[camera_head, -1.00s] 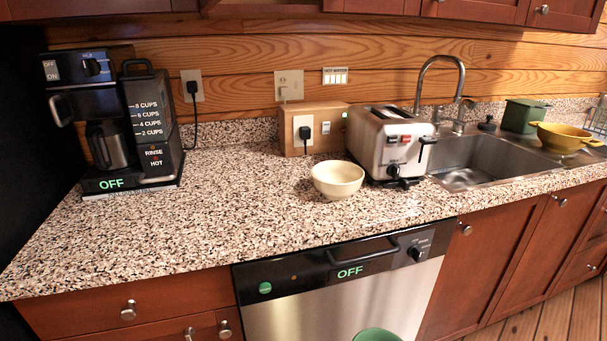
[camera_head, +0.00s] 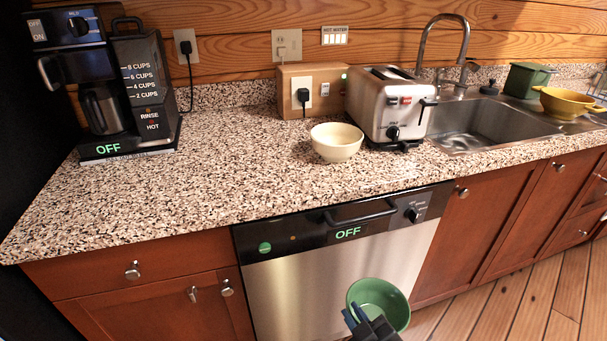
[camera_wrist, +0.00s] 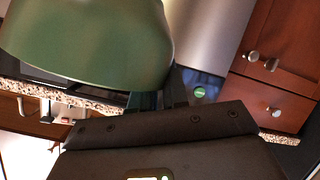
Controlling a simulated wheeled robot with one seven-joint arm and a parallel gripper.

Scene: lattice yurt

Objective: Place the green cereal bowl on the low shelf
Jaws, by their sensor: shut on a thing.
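The green cereal bowl (camera_head: 380,300) is low in the head view, in front of the dishwasher, with its open side showing. My gripper (camera_head: 366,318) is shut on the near left part of the bowl and holds it in the air. In the wrist view the bowl (camera_wrist: 85,40) fills the upper left, and my gripper (camera_wrist: 158,98) is partly hidden behind its wall. I see no low shelf that I can make out in these views.
A granite counter (camera_head: 230,185) carries a coffee maker (camera_head: 110,95), a cream bowl (camera_head: 336,142), a toaster (camera_head: 385,105) and a sink (camera_head: 470,128). A yellow colander-like bowl (camera_head: 565,103) is at right. The dishwasher (camera_head: 330,285) is closed. Open wood floor (camera_head: 500,305) lies at lower right.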

